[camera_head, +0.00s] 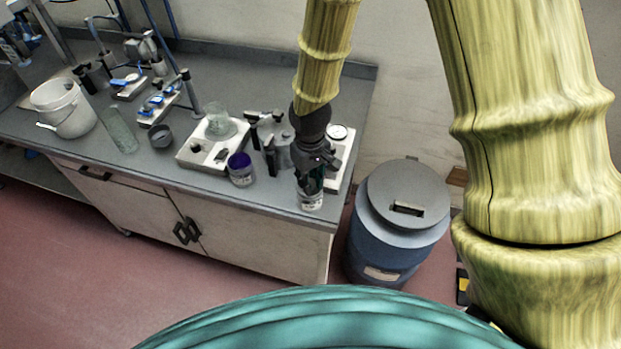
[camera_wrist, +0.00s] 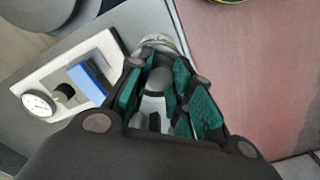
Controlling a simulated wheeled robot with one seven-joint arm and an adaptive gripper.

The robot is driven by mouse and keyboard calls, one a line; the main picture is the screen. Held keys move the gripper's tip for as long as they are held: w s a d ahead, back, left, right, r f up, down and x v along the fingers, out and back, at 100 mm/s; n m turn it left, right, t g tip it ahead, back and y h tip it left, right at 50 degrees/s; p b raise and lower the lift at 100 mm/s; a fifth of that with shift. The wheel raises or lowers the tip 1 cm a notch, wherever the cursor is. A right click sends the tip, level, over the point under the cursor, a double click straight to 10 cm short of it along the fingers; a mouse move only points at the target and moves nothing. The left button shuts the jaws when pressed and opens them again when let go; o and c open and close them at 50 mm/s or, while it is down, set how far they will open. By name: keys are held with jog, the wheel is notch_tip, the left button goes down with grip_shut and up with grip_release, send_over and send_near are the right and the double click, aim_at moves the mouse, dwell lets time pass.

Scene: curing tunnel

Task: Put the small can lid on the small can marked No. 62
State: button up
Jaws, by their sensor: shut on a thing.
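My gripper (camera_head: 310,180) points down over the front right corner of the bench. In the wrist view its teal-padded fingers (camera_wrist: 165,90) are closed around a pale grey piece (camera_wrist: 157,82), which I take to be the small can lid; the fingers hide much of it. A small pale can (camera_head: 312,202) stands directly below the fingertips near the bench edge. Its rim (camera_wrist: 158,41) shows just beyond the fingertips in the wrist view. I cannot tell whether lid and can touch, and no number is readable. Another small can (camera_head: 241,169), open with a violet-blue inside, stands to the left.
A white device with a round dial (camera_head: 338,133) stands just behind my gripper. A white block with a glass vessel (camera_head: 206,152), a dark cup (camera_head: 160,136) and a white bucket (camera_head: 64,108) stand farther left. A blue drum (camera_head: 396,225) stands right of the bench.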

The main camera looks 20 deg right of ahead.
jog(key=o, duration=1)
jog(key=shift+o, duration=0.3)
jog(key=o, duration=0.4)
jog(key=shift+r, duration=0.1)
jog(key=shift+r+p, duration=2.85)
jog(key=shift+r, duration=0.6)
jog(key=shift+s, duration=0.1)
